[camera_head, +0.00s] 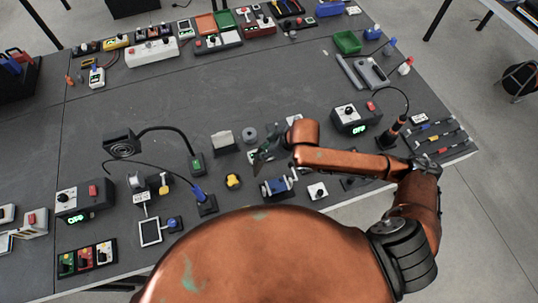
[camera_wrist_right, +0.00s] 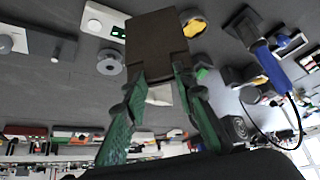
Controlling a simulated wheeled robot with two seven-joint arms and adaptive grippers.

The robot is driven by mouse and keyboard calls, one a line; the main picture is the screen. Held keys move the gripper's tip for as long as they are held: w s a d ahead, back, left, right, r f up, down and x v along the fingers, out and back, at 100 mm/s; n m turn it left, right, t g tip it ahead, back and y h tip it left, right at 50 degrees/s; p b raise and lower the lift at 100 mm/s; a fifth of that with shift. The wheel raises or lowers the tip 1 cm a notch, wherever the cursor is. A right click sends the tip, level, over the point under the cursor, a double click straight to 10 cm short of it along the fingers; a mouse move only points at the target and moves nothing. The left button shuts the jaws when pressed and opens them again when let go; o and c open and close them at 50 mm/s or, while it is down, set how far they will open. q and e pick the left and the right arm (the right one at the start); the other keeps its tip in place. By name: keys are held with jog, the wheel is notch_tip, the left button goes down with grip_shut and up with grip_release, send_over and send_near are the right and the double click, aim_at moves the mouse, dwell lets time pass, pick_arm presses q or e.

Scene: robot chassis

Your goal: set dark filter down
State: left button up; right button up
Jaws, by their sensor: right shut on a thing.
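The dark filter (camera_wrist_right: 157,40) is a flat, dark brown square plate in the right wrist view. My right gripper (camera_wrist_right: 160,78) is shut on its near edge, with one green finger on each side. The plate extends away from the fingertips, over the grey table. In the head view my right gripper (camera_head: 264,153) is over the front middle of the table, and the filter is too small and covered to make out clearly there. Whether it touches the table cannot be told. My left gripper is not in view.
Near the gripper are a pale block on a dark stand (camera_head: 222,139), a grey round part (camera_head: 249,134), a yellow part (camera_head: 233,181) and a blue vise-like part (camera_head: 276,187). The table's middle (camera_head: 220,90) is clear.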

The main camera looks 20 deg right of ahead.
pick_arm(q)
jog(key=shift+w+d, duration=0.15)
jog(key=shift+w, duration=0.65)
pick_arm(e)
notch_tip(320, 180, down, 7)
jog(key=w+d, duration=0.1)
jog(key=d, duration=0.2)
jog(key=shift+r, duration=0.15)
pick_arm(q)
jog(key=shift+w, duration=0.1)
pick_arm(e)
jog(key=o, duration=1.2)
jog(key=shift+c, duration=0.2)
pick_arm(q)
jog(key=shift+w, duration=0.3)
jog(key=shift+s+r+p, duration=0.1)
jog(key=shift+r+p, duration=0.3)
pick_arm(e)
jog(key=v, duration=1.2)
